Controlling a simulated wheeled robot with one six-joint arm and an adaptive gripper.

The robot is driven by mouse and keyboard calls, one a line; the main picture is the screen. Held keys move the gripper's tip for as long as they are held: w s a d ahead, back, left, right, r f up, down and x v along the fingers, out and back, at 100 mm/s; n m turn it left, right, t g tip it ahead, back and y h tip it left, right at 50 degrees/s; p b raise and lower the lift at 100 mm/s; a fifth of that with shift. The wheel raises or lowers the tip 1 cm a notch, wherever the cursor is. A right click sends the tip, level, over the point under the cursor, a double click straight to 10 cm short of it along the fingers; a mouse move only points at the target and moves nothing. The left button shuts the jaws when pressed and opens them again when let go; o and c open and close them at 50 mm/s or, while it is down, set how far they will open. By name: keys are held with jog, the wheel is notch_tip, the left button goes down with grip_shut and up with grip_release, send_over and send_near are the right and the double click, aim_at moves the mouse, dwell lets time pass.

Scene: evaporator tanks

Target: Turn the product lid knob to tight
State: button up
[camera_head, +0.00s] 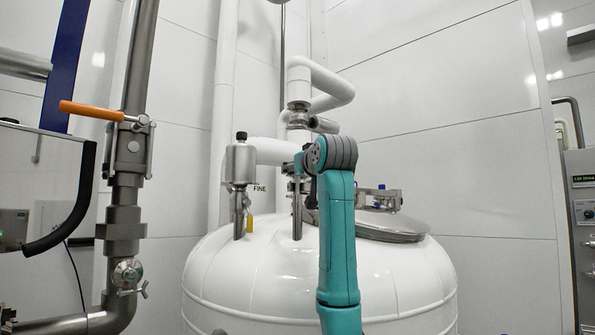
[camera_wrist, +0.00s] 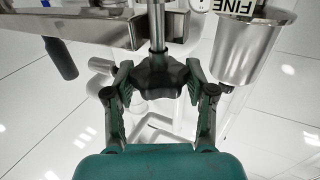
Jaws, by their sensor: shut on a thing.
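The product lid knob (camera_wrist: 160,73) is a black, lobed knob on a steel stem, in the upper middle of the wrist view. My gripper (camera_wrist: 158,84) has one finger on each side of the knob and is shut on it. The fingertips press on its left and right lobes. In the head view my teal arm hides the knob and most of my gripper. The steel product lid (camera_head: 392,229) lies on top of the white tank (camera_head: 240,285), right of my arm, and looks closed.
A steel vessel (camera_head: 239,163) with a black cap stands on the tank, left of my arm. In the wrist view a steel cup-shaped part (camera_wrist: 252,48) is close to the right finger. White pipes (camera_head: 300,85) rise behind. A grey pipe with an orange-handled valve (camera_head: 92,111) stands at left.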

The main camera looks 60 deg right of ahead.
jog(key=m+g+h, duration=0.2)
jog(key=m+g, duration=0.1)
jog(key=m+g+h, duration=0.2)
jog(key=g+h, duration=0.1)
jog(key=g, duration=0.1)
jog(key=shift+w+m, duration=0.1)
jog(key=shift+m, duration=0.3)
jog(key=shift+g+h, duration=0.3)
jog(key=shift+g, duration=0.1)
jog(key=o, duration=1.2)
jog(key=shift+c, duration=0.2)
jog(key=v, duration=1.2)
